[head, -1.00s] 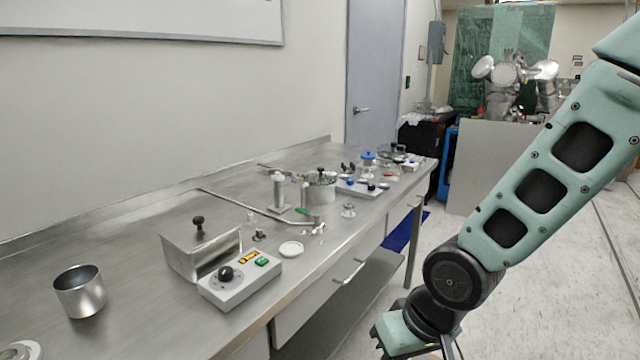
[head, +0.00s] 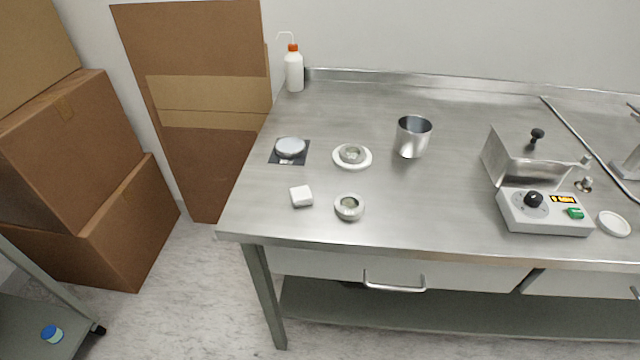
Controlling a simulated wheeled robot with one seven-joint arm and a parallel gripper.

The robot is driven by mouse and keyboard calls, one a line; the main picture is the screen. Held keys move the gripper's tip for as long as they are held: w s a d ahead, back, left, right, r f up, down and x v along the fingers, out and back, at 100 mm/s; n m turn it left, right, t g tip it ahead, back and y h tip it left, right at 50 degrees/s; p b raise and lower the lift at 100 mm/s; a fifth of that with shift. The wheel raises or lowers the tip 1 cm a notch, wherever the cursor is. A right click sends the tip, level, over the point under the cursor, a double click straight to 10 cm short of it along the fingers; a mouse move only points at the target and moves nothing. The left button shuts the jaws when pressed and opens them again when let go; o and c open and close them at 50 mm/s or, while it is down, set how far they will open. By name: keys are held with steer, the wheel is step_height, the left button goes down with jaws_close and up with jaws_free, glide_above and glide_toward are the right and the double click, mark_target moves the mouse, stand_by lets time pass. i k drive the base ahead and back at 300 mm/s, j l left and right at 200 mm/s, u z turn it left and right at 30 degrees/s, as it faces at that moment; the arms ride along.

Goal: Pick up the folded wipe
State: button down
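The folded wipe (head: 301,196) is a small white block-shaped pad. It lies flat on the steel bench (head: 450,195), near the front left corner. A metal ring-like fitting (head: 349,207) stands just to its right, apart from it. My gripper is not in the current head view, so its state is hidden.
Behind the wipe are a round silver disc on a dark pad (head: 290,148) and a white dish with a metal part (head: 352,157). A steel cup (head: 413,136), wash bottle (head: 293,68) and control box (head: 545,212) stand farther off. Cardboard boxes (head: 75,170) crowd the left.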

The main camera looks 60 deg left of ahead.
mark_target(301, 196)
steer(key=u, duration=2.05)
